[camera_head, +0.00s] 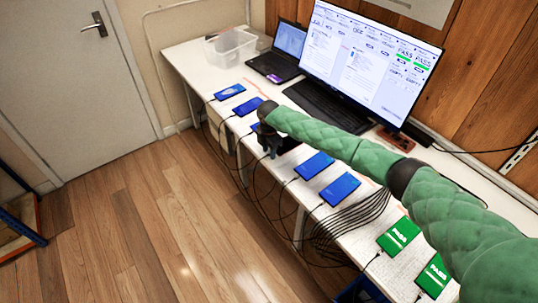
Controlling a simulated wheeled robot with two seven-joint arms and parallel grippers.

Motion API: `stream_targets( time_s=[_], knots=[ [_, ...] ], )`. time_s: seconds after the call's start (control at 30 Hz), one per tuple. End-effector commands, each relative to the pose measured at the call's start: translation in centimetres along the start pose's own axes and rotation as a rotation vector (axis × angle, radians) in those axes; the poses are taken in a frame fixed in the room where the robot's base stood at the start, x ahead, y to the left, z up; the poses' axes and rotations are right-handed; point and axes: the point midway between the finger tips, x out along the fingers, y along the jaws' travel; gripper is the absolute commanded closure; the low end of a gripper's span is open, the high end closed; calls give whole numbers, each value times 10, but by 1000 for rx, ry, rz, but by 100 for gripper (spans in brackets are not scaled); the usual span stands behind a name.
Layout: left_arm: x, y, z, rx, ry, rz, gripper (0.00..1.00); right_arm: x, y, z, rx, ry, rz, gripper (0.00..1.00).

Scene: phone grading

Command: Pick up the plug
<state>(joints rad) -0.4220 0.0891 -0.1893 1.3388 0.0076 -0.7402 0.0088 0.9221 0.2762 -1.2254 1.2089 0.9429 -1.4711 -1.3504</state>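My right arm, in a green padded sleeve, reaches across the table from the right. Its dark gripper (271,152) points down near the front edge of the table, between a partly covered blue-screen phone (255,127) and another blue-screen phone (314,165). The gripper is small and dark, so I cannot tell whether its fingers are open or hold anything. Black cables with small plugs run to the front ends of the phones; one plug (293,181) shows at a phone right of the gripper. Any plug right at the gripper is hidden or too small to make out. My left gripper is out of view.
The white table (188,55) carries a row of phones, including a green PASS phone (399,235). A monitor (372,55), a keyboard (325,104), a laptop (283,55) and a clear bin (230,47) stand behind. Cables hang over the front edge. The wooden floor in front is clear.

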Motion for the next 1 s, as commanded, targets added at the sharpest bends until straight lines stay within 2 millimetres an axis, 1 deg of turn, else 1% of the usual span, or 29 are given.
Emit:
stream_targets(
  time_s=[0.37, 0.4, 0.57, 0.6, 1.0],
  knots=[
    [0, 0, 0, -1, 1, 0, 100, 4, 0, 0, 0, 0, -1, 63],
    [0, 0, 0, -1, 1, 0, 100, 4, 0, 0, 0, 0, 0, 67],
    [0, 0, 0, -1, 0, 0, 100, 4, 0, 0, 0, 0, 0, 99],
    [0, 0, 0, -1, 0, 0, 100, 4, 0, 0, 0, 0, 0, 100],
    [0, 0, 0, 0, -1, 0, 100, 2, 0, 0, 0, -1, 0, 100]
  ],
)
